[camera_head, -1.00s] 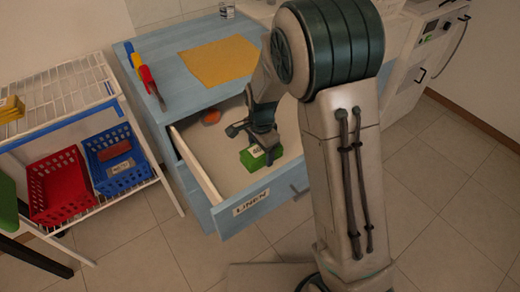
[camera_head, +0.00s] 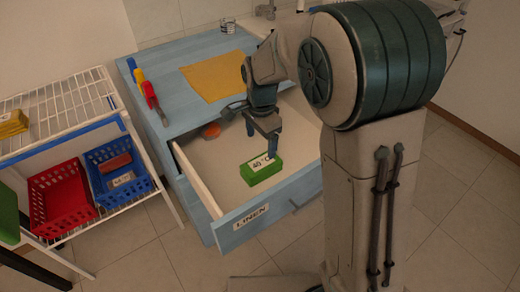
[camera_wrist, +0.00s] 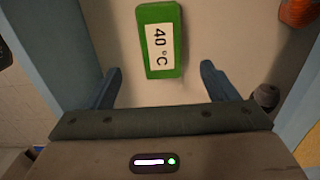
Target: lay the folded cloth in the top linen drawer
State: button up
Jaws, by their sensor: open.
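The top linen drawer (camera_head: 238,226) is pulled open, with a LINEN label on its front. A green block-shaped bundle marked "40 °C" (camera_head: 262,174), which looks like the folded cloth, lies flat on the drawer floor near the front. It also shows at the top of the wrist view (camera_wrist: 148,66). My gripper (camera_head: 250,134) is over the drawer, above and behind the green cloth. In the wrist view my gripper (camera_wrist: 160,84) has its fingers wide apart with nothing held between them; the cloth lies beyond the tips.
An orange item (camera_head: 211,131) lies at the back left of the drawer. A yellow flat sheet (camera_head: 212,78) and several coloured-handled tools (camera_head: 150,90) are on the cabinet top. A white rack with a red basket (camera_head: 62,203) and a blue basket (camera_head: 118,177) stands left.

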jog(key=s+d+r+n+t, duration=0.1)
jog(key=s+d+r+n, duration=0.2)
jog(key=s, duration=0.6)
jog(key=s+d+r+n+t, duration=0.1)
jog(key=s+d+r+n, duration=0.3)
jog(key=s+d+n, duration=0.4)
jog(key=shift+s+d, duration=0.95)
jog(key=shift+d, duration=0.1)
